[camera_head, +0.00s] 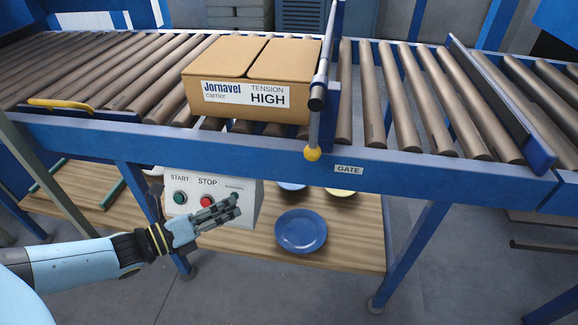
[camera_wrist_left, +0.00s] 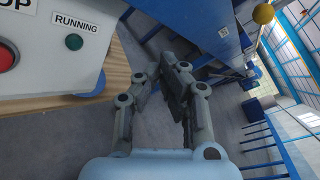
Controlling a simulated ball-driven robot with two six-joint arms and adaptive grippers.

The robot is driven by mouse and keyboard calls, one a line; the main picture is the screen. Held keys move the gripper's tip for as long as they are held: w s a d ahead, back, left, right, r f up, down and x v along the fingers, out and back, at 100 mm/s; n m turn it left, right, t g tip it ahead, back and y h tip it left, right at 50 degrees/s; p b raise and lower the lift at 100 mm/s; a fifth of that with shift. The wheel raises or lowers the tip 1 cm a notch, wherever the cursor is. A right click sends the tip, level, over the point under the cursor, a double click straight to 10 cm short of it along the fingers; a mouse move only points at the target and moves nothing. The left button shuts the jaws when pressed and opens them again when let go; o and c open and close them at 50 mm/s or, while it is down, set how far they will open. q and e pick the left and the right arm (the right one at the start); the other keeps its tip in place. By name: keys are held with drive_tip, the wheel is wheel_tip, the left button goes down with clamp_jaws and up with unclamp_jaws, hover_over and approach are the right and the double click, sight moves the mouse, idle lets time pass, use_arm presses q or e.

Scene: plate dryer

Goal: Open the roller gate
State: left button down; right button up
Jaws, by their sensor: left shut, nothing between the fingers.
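The roller gate (camera_head: 324,78) is a grey bar on a blue post standing across the conveyor, with a yellow ball knob (camera_head: 312,153) at its lower front end, above the GATE label (camera_head: 349,169). The knob also shows at the top right of the left wrist view (camera_wrist_left: 263,14). A cardboard box (camera_head: 250,80) marked Jornavel and HIGH sits on the rollers, just left of the gate. My left gripper (camera_head: 236,208) is shut and empty, in front of the control box and below and left of the knob, apart from it. My right gripper is not in view.
A wooden shelf (camera_head: 350,251) below holds a blue plate (camera_head: 300,230) and other plates. A yellow handle (camera_head: 60,104) lies at the left rail. Floor in front is free.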

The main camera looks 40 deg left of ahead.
use_arm(q)
wheel_tip(320, 180, up, 11)
drive_tip(key=m+g+h+b, duration=0.1)
drive_tip(key=m+h+b, duration=0.3)
drive_tip(key=m+h, duration=0.6)
drive_tip(key=shift+s+m+g+b, duration=0.25)
drive_tip(key=shift+m+g+b, duration=0.15)
drive_tip(key=shift+m, duration=2)
drive_tip(key=x, duration=1.4)
drive_tip(key=shift+w, duration=0.1)
drive_tip(key=shift+b, duration=0.4)
